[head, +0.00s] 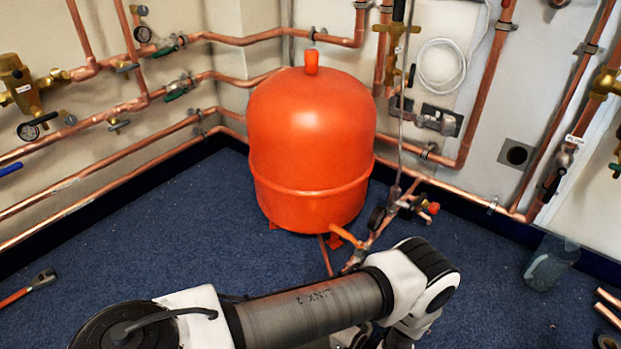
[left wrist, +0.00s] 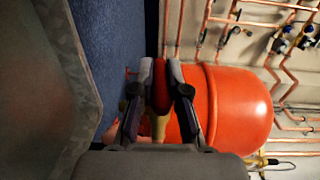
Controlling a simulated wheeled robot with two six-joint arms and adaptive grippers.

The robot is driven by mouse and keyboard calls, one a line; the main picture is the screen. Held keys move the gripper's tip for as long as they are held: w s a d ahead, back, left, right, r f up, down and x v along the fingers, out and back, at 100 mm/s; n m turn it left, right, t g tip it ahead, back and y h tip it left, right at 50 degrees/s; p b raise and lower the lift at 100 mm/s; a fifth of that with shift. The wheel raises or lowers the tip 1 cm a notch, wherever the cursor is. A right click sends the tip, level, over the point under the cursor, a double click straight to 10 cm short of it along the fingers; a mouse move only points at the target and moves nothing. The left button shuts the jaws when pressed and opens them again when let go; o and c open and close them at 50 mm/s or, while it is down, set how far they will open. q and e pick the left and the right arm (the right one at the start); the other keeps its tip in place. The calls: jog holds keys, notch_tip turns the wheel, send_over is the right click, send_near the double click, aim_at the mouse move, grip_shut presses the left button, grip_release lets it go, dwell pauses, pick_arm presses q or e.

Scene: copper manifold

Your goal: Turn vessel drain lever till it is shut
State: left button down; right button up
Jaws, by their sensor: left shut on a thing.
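The red expansion vessel (head: 310,125) stands on the blue floor in the corner in the head view. It fills the right middle of the left wrist view (left wrist: 235,110). In the left wrist view my left gripper (left wrist: 161,70) is shut around a red lever (left wrist: 161,88), with a finger on each side. A brass-coloured part (left wrist: 160,125) shows below the lever. In the head view my left arm crosses the bottom, and its wrist hides the gripper and the lever. The lever's exact angle cannot be told. My right gripper is not in view.
Pipes and a valve group with a red cap (head: 433,208) stand right of the vessel. Copper pipes (head: 105,160) line the left wall. A clear container (head: 550,262) stands at the right. A red-handled tool (head: 28,287) lies on the floor at the left.

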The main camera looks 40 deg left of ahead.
pick_arm(q)
jog(key=shift+w+y+b, duration=0.1)
jog(key=shift+y+b, duration=0.35)
jog(key=shift+y, duration=0.05)
jog(key=c, duration=1.2)
grip_release()
jog(key=shift+a, duration=0.1)
